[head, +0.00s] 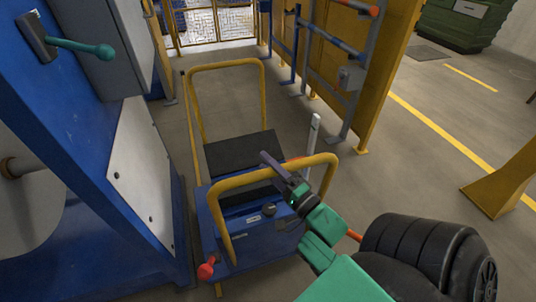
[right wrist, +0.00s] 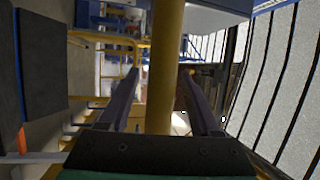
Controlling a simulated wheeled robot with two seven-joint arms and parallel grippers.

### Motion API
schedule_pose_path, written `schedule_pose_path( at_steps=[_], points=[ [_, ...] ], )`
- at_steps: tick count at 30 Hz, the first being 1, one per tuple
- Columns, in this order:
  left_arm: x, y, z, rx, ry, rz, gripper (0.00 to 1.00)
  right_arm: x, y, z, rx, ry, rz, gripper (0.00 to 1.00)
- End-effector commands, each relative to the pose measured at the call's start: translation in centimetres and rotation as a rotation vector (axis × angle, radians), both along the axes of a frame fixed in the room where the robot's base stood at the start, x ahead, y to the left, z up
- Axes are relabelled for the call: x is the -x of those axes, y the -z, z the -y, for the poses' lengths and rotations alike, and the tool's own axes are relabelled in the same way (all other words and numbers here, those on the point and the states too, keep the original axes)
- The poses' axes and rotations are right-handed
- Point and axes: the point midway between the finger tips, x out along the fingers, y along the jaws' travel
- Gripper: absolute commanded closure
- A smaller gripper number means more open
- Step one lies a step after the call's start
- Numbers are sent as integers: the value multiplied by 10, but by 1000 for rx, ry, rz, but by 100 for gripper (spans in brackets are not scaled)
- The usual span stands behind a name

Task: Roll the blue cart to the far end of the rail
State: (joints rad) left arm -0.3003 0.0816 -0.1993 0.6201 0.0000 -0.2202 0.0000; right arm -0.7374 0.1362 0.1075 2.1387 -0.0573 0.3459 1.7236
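The blue cart (head: 255,235) stands in the lower middle of the head view, with black pads on top and a yellow tube handle at each end. My right gripper (head: 270,162) is at the near yellow handle (head: 235,180), reaching in from the lower right. In the right wrist view a yellow bar (right wrist: 166,100) passes between the two dark fingers (right wrist: 160,78). A gap shows left of the bar; the right finger looks close to it. The fingers are open around the bar. My left gripper is out of view. I cannot make out the rail clearly.
A large blue machine (head: 90,130) stands close on the cart's left. Yellow panels with blue and grey frames (head: 330,70) line the right side. A yellow mesh gate (head: 215,22) closes the far end. Bare floor shows beyond the cart and on the right.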

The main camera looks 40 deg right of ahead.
Motion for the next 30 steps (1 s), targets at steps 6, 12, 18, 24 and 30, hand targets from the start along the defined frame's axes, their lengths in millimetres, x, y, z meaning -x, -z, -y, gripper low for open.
schedule_pose_path(
  at_steps=[6, 12, 18, 24, 30],
  points=[
    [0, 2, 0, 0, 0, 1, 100, 9, 2, 1, 0, 0, 0, 36],
    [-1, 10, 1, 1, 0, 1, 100, 49, 12, 3, -1, 0, -5, 36],
    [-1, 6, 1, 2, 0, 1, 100, 101, 15, 7, 0, 6, -7, 36],
    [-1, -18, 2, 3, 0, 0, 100, 138, 19, 10, 2, 6, 0, 36],
    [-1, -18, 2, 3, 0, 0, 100, 145, 25, 9, 0, 0, 2, 36]
  ],
)
